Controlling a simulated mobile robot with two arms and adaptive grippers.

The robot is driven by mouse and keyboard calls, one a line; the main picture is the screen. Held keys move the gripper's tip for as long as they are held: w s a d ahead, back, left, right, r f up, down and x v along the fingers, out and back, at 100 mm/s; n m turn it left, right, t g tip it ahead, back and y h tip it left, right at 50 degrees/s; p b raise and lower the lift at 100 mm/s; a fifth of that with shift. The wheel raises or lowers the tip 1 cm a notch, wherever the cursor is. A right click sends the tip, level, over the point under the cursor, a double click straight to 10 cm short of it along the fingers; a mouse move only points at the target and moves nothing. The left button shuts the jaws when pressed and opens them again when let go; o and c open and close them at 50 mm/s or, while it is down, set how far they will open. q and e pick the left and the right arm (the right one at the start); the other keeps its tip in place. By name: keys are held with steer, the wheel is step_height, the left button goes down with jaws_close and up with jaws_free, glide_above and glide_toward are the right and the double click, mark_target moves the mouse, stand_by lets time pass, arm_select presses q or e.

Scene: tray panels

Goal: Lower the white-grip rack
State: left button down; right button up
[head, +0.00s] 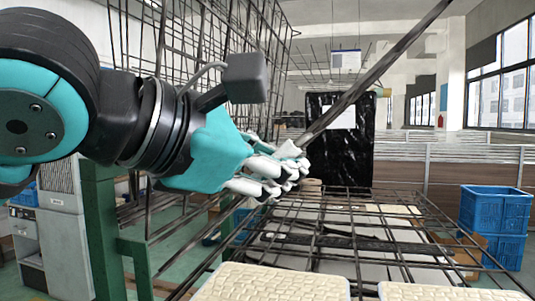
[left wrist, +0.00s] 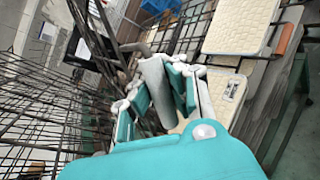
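My left gripper (head: 292,172) reaches in from the left at the middle of the head view. Its fingers close around a white grip (head: 289,149). In the left wrist view the pale, cylinder-like white grip (left wrist: 157,88) lies between the teal finger pads, which appear to touch both its sides. A dark diagonal bar (head: 385,67) runs from near the grip to the upper right. A dark wire rack (head: 262,28) stands raised and tilted behind my left arm. Its exact joint with the grip is hidden by the gripper. My right gripper is out of view.
A level wire rack (head: 345,222) lies below and right of my gripper, with cream panels (head: 270,284) in front. Blue crates (head: 495,212) are stacked at the right. A green post (head: 103,235) stands at left. A black wrapped stack (head: 345,150) is behind.

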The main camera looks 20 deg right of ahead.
arm_select(q)
steer(key=s+d+f+m+t+y+b, duration=0.1)
steer(key=s+d+f+m+y+b, duration=0.1)
steer(key=f+b, duration=0.5)
steer(key=s+d+f+m+t+y+b, duration=0.1)
steer(key=s+d+f+m+y+b, duration=0.2)
steer(key=f, duration=1.2)
steer(key=shift+d+b, duration=0.95)
steer(key=shift+b, duration=1)
steer(key=c, duration=1.4)
jaws_free()
steer(key=shift+s+a, duration=0.15)
steer(key=shift+s, duration=0.1)
steer(key=shift+c, duration=0.2)
steer(key=shift+o, duration=1.1)
steer(key=shift+s+r, duration=0.1)
steer(key=shift+r, duration=0.1)
